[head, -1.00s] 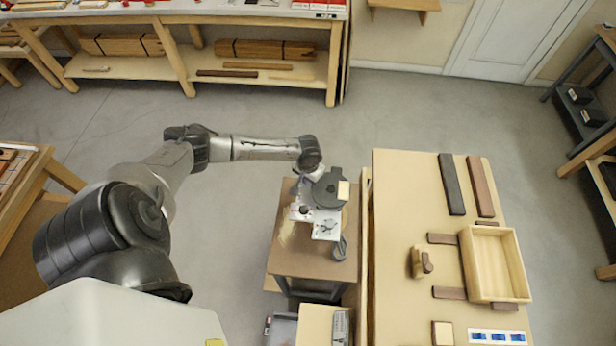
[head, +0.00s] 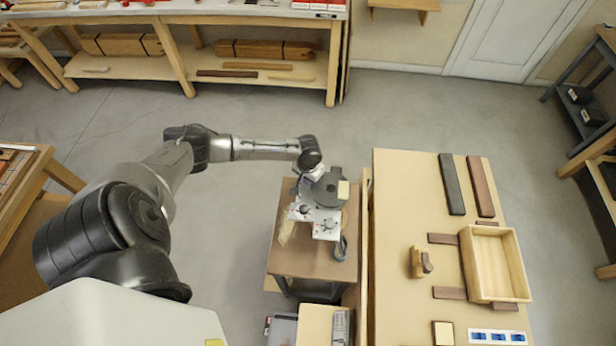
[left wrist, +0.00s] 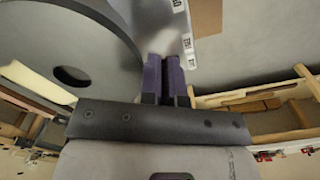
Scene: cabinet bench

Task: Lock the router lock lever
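The router (head: 330,190) stands on a small brown-topped table in the head view, with a dark round disc and pale parts with dark knobs in front of it. In the left wrist view its grey disc (left wrist: 60,60) with a dark hole fills the left side, and a pale labelled plate (left wrist: 183,25) shows at the top. My left gripper (left wrist: 166,78) is beside the disc, its two purple-grey fingers close together with only a narrow dark gap. I see nothing held between them. I cannot pick out the lock lever or tell if the fingers touch it. My right gripper is out of view.
The small table (head: 283,262) stands close to the left of a long bench (head: 395,190). Open floor lies behind the small table.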

